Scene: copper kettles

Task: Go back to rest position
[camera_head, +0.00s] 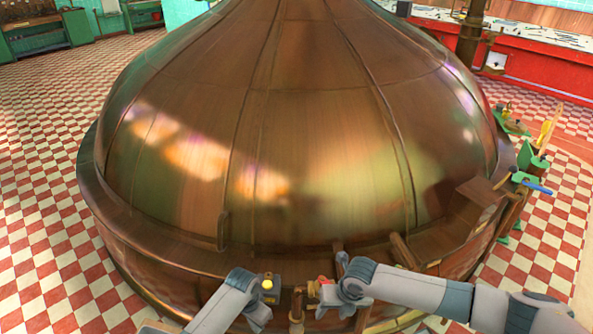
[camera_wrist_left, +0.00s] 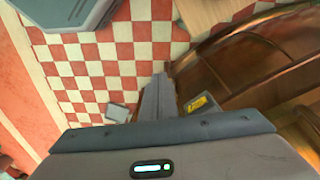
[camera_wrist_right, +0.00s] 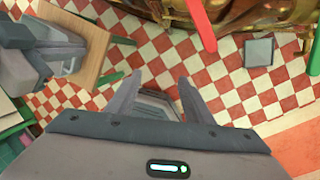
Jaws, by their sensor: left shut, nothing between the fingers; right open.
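The large copper kettle (camera_head: 300,160) fills the middle of the head view, and both my arms are at its near rim. Its copper side also shows at the right of the left wrist view (camera_wrist_left: 240,62). My left gripper (camera_wrist_left: 162,85) is shut and empty, pointing down over the checkered floor beside the copper. My right gripper (camera_wrist_right: 158,85) is open with nothing between its fingers, above the floor. In the head view the wrists are close together at the bottom centre, and the fingertips are hard to make out.
A wooden board (camera_wrist_right: 88,58) is left of my right gripper. A red bar (camera_wrist_right: 200,25) hangs near the copper. Green fittings with a blue-handled item (camera_head: 532,185) are at the kettle's right. A red counter (camera_head: 545,68) stands at the back right. Checkered floor (camera_head: 45,200) is clear at left.

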